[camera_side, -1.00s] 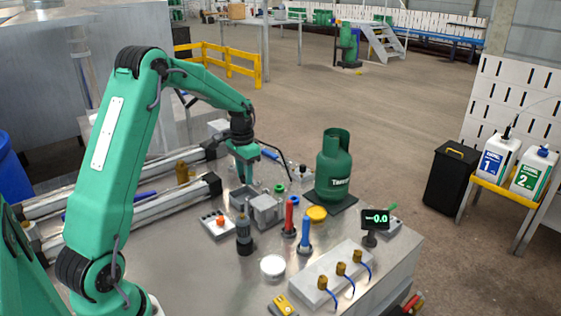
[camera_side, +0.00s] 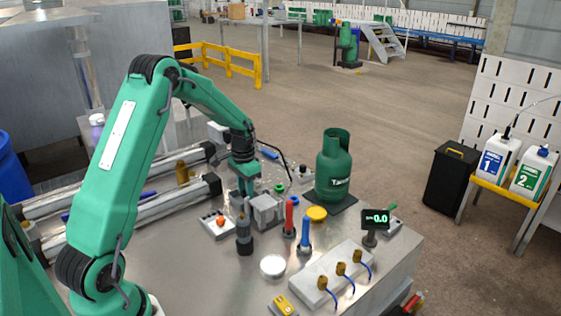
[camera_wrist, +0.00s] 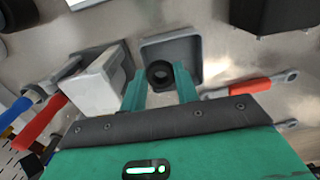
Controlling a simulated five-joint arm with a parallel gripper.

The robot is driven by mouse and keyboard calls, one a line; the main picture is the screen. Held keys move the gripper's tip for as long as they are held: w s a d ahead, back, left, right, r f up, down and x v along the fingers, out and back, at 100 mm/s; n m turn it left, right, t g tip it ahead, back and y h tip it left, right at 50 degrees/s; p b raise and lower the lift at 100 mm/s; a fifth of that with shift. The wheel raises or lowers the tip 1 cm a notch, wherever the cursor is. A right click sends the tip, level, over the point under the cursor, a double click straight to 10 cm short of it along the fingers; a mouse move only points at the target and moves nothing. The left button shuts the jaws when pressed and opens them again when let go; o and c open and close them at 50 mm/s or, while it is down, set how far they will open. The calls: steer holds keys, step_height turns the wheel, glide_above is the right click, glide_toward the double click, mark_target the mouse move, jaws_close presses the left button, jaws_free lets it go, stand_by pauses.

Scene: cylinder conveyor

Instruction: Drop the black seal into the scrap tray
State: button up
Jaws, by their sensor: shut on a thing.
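My gripper (camera_wrist: 161,92) is shut on the black seal (camera_wrist: 159,74), a small thick ring held between the green fingertips in the wrist view. A square grey tray (camera_wrist: 191,50), seemingly the scrap tray, lies beyond and below the seal, and the seal overlaps its near part in that view. In the side view my gripper (camera_side: 246,190) points down behind and left of a grey block (camera_side: 265,212). The seal cannot be made out there, and the tray is mostly hidden.
The grey block (camera_wrist: 98,90) stands close beside the tray in the wrist view. Red (camera_side: 290,218) and blue (camera_side: 305,235) upright tools, a dark cylinder (camera_side: 244,238) and a green gas bottle (camera_side: 334,168) stand nearby. An orange-handled tool (camera_wrist: 250,86) lies on the other side.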

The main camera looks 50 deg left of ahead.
steer(key=o, duration=1)
steer(key=shift+o, duration=0.2)
steer(key=shift+r, duration=0.15)
step_height(320, 180, up, 7)
steer(key=shift+r, duration=0.3)
